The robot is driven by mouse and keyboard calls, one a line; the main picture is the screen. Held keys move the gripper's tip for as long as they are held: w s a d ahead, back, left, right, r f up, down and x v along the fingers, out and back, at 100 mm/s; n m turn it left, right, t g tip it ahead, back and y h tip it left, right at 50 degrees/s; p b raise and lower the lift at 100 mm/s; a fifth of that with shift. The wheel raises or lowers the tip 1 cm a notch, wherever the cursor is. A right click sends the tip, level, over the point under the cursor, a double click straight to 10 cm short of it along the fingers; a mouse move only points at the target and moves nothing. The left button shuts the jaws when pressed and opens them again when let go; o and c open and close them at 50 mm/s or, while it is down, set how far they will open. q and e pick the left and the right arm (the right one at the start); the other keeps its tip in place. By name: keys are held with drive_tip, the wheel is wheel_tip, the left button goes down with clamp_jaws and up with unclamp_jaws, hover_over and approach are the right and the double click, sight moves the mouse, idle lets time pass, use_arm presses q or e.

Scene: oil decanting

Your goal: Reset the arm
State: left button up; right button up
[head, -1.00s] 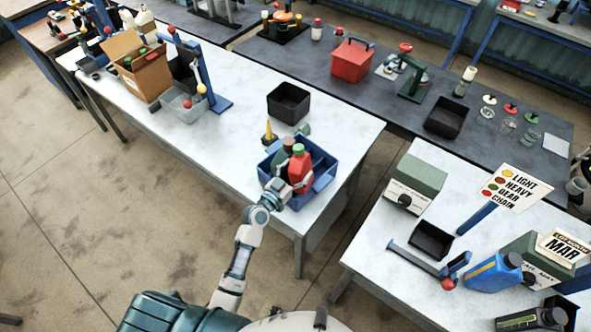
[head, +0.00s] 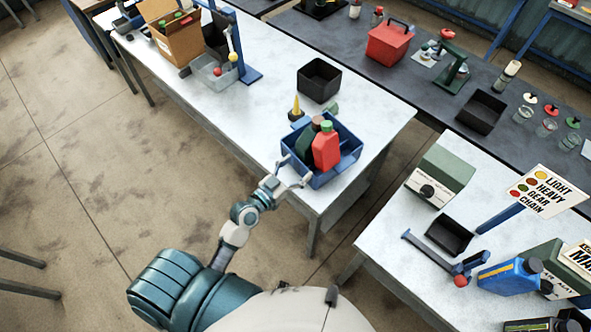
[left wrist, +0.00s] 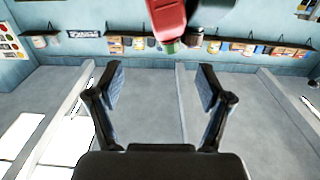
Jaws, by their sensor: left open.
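My left gripper (head: 296,172) is at the near left side of a blue tote (head: 347,165) on the white table. In the left wrist view its two fingers (left wrist: 161,88) are spread wide with nothing between them. In the tote stand a red bottle with a green cap (head: 326,150) and a dark bottle with a brown cap (head: 307,142), partly hidden by the red one. A red container (left wrist: 166,18) shows at the top edge of the left wrist view, beyond the fingers. My right gripper is in neither view.
A black bin (head: 319,80) and a yellow-tipped thing (head: 296,108) stand behind the tote. A cardboard box (head: 171,30) is at the far left. The right-hand table holds a grey-green machine (head: 440,171) and a blue canister (head: 508,275). Open floor lies left of my arm.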

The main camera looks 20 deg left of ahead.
use_arm(q)
drive_tip(key=shift+s+d, duration=0.1)
drive_tip(key=shift+s, duration=0.05)
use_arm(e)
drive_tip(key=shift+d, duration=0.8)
use_arm(q)
drive_tip(key=s+d+f+g+y, duration=0.1)
drive_tip(key=s+d+f+g, duration=0.3)
drive_tip(key=s+f+g, duration=0.55)
drive_tip(key=s+a+f+n+g+y, duration=0.1)
drive_tip(key=s+a+f+g+y, duration=0.2)
drive_tip(key=s, duration=0.4)
drive_tip(key=s+a+f+n+g+y, duration=0.1)
drive_tip(key=s+a+f+y, duration=0.1)
drive_tip(key=s+f, duration=0.3)
wheel_tip(320, 180, down, 26)
drive_tip(key=s+g+b, duration=0.1)
drive_tip(key=s+b, duration=0.1)
drive_tip(key=s+a+f+g+b, duration=0.1)
drive_tip(key=s+a+f, duration=0.2)
drive_tip(key=s+f, duration=1.5)
drive_tip(key=shift+f, duration=0.35)
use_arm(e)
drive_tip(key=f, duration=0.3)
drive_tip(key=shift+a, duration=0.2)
